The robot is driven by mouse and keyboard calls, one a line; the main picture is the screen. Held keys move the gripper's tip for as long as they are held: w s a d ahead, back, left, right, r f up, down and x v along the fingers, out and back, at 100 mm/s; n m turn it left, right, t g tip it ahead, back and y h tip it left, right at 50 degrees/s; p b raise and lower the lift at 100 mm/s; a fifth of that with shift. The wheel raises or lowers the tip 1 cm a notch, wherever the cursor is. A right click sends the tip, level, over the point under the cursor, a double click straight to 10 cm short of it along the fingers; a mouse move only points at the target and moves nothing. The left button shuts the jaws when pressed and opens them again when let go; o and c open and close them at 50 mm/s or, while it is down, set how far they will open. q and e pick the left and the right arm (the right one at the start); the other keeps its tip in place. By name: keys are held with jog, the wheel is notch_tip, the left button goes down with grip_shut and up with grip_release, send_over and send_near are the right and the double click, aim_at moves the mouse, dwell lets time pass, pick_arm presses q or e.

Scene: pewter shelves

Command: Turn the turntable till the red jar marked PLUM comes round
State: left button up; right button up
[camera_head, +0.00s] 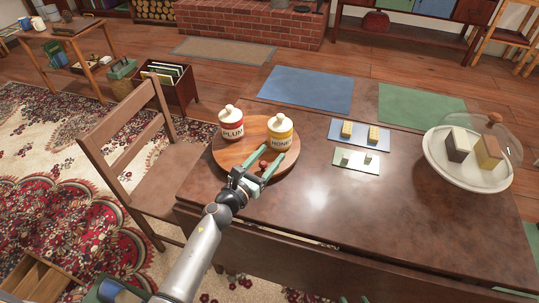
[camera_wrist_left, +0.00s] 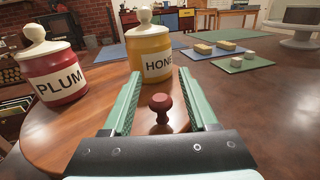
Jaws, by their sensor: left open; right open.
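The round wooden turntable (camera_head: 229,154) lies on the brown table, its surface filling the lower left wrist view (camera_wrist_left: 50,130). The red jar marked PLUM (camera_head: 231,126) stands at its left back and shows at left in the wrist view (camera_wrist_left: 58,80). A yellow jar marked HONEY (camera_head: 280,135) stands to its right, and in the wrist view (camera_wrist_left: 150,55). A dark red knob (camera_wrist_left: 160,107) rises from the turntable. My left gripper (camera_head: 272,160) is open, its fingers either side of the knob, apart from it. My right gripper's tips (camera_head: 355,299) show open at the bottom edge.
Right of the turntable, a blue mat (camera_head: 359,135) holds yellow blocks and a green mat (camera_head: 355,160) pale ones. A white cake stand (camera_head: 468,181) with a clear dome stands at right. A wooden chair (camera_head: 155,165) stands close at left. The table's front middle is clear.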

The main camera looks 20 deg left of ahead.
pick_arm(q)
jog(key=shift+w+d, duration=0.1)
jog(key=shift+w, duration=0.15)
jog(key=shift+c, duration=0.4)
grip_shut()
dwell(0.9)
